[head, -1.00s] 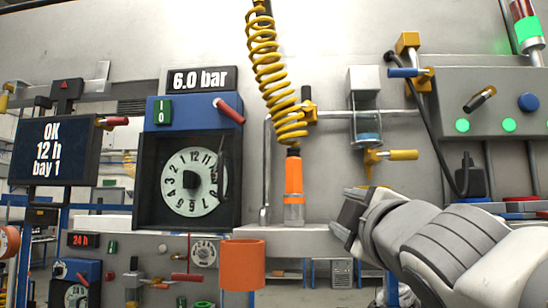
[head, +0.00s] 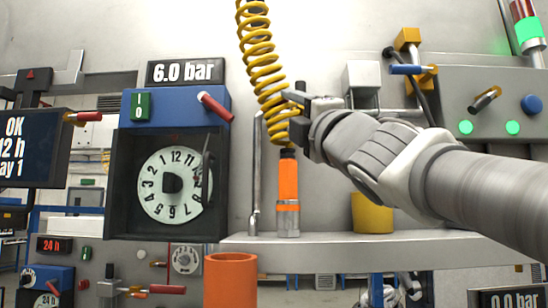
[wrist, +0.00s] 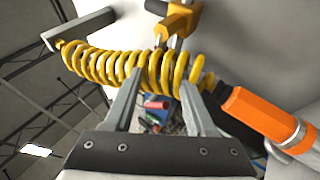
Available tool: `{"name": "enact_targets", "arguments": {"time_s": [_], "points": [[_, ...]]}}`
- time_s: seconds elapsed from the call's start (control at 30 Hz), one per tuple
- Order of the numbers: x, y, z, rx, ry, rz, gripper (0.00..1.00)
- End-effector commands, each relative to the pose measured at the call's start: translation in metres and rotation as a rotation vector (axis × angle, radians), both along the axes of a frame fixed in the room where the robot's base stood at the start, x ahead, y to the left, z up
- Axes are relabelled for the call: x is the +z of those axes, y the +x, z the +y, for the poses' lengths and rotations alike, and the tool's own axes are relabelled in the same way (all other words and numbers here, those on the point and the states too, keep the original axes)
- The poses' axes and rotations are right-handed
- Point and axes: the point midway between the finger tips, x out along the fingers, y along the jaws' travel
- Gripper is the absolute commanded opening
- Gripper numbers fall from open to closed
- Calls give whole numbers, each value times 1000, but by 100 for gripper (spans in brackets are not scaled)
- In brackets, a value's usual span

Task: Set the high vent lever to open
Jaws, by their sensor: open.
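No label marks which lever is the high vent lever. A yellow valve with a lever (wrist: 175,22) shows at the top of the wrist view, just beyond the coiled yellow hose (wrist: 140,68). In the head view my gripper (head: 293,112) is raised beside the hose (head: 262,70) and hides the fittings behind it. In the wrist view my gripper (wrist: 160,92) is open, its two fingers pointing at the hose, which crosses their tips; I cannot tell whether they touch. A blue lever (head: 405,69) on a yellow fitting sits higher up at the right.
The blue dial box (head: 170,165) with a red lever (head: 216,106) stands left. A yellow cup (head: 372,213) is under my arm.

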Motion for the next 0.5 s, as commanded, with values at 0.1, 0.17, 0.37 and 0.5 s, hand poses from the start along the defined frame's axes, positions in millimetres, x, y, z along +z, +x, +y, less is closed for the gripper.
{"name": "enact_targets", "arguments": {"time_s": [0.1,0.17,0.37,0.5], "points": [[15,21,9,1,1,3,56],[21,30,13,2,1,2,56],[40,58,26,2,3,3,56],[50,72,33,2,2,1,56]]}}
